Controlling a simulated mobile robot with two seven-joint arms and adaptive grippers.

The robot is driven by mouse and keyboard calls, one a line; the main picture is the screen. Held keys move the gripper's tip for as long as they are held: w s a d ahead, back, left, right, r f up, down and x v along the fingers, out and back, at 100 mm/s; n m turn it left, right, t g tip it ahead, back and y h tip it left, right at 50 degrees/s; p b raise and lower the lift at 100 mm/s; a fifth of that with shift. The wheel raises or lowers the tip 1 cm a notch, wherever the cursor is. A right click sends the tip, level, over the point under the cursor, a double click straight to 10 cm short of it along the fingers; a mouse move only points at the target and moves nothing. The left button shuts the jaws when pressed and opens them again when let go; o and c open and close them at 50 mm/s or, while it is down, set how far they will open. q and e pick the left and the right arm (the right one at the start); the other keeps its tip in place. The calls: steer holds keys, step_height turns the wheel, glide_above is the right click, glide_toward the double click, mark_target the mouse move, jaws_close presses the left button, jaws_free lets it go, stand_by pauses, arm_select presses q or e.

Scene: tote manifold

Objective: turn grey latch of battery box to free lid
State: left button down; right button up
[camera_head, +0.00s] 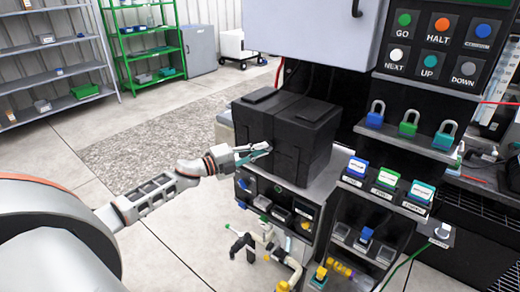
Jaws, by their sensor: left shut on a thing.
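The battery box (300,135) is a black case standing on a grey shelf, with its lid down on top. My left arm reaches in from the left, and my left gripper (258,152) is at the box's left-front face. The gripper's fingers are shut on a small part there, at the place of the grey latch. The latch is mostly hidden by the fingers, and its turn angle cannot be made out. My right gripper is not in view.
A panel with GO, HALT, NEXT, UP and DOWN buttons (440,40) is at the upper right. Pipes and a yellow-handled valve (320,272) stand below the box. Green shelving (145,45) is far back, and the floor at left is clear.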

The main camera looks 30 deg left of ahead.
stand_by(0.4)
arm_select(q)
steer(key=c, duration=2.1)
jaws_free()
steer(key=v, duration=1.2)
